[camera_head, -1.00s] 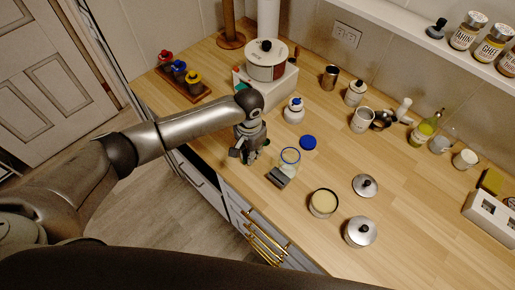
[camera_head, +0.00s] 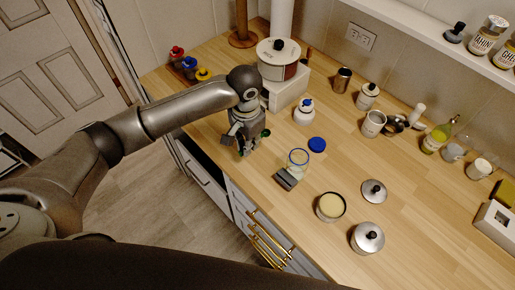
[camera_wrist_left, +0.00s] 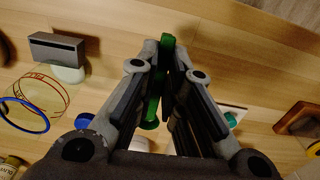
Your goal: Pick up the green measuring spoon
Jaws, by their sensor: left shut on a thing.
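The green measuring spoon (camera_wrist_left: 154,100) is between the fingers of my left gripper (camera_wrist_left: 166,60) in the left wrist view, its handle reaching up to the fingertips. In the head view a bit of the green spoon (camera_head: 266,133) shows at the right side of my left gripper (camera_head: 243,150). The gripper is shut on it, over the front edge area of the wooden counter. I cannot tell how far the spoon is above the counter. My right gripper is not in view.
A blue lid (camera_head: 317,144) and a white bottle (camera_head: 304,113) are behind. Counter right of the jar has free room.

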